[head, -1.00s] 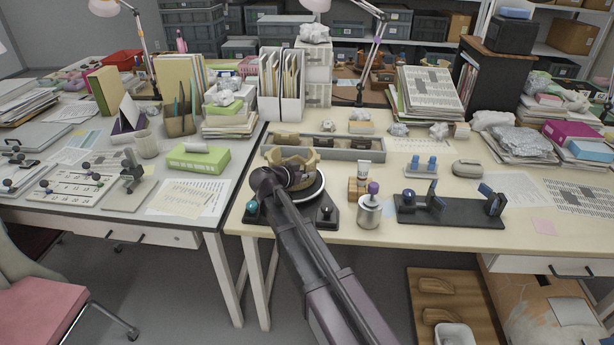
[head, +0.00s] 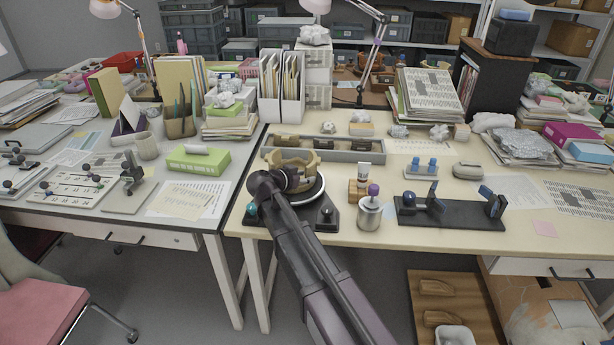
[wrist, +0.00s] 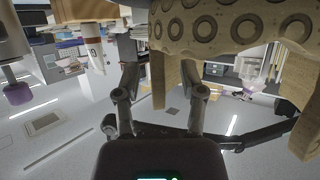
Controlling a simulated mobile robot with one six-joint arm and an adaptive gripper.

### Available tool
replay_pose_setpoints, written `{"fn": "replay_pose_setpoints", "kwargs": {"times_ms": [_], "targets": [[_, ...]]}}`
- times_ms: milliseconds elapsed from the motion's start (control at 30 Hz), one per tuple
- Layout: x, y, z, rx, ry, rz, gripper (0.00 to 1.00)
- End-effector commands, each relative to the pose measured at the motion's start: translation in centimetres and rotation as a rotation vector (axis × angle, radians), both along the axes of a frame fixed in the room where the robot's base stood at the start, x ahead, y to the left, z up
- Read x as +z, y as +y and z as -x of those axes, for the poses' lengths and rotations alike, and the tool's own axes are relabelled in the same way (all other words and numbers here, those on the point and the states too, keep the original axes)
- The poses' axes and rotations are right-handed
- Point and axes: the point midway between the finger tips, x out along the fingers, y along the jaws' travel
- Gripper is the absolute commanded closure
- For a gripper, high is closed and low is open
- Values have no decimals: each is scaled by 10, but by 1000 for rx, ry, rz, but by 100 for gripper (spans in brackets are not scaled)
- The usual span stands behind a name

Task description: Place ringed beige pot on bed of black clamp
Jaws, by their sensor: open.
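In the head view my wrist hides the pot's lower left side. The black clamp (head: 450,211), a long black base with upright blue-faced jaws, stands to the right with its bed empty.
A metal canister with a purple knob (head: 369,212) and a small wooden block with a white-labelled tube (head: 360,185) stand between turntable and clamp. A grey tray (head: 345,150) lies behind the pot. A grey rounded object (head: 467,170) lies behind the clamp.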

Motion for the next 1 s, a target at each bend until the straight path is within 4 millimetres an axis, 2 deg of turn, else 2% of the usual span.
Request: {"fn": "replay_pose_setpoints", "kwargs": {"times_ms": [267,600,800,1000], "targets": [[24,21,34,1,0,2,47],[45,53,74,0,1,1,47],[51,65,89,-1,0,0,47],[53,69,94,-2,0,0,47]]}}
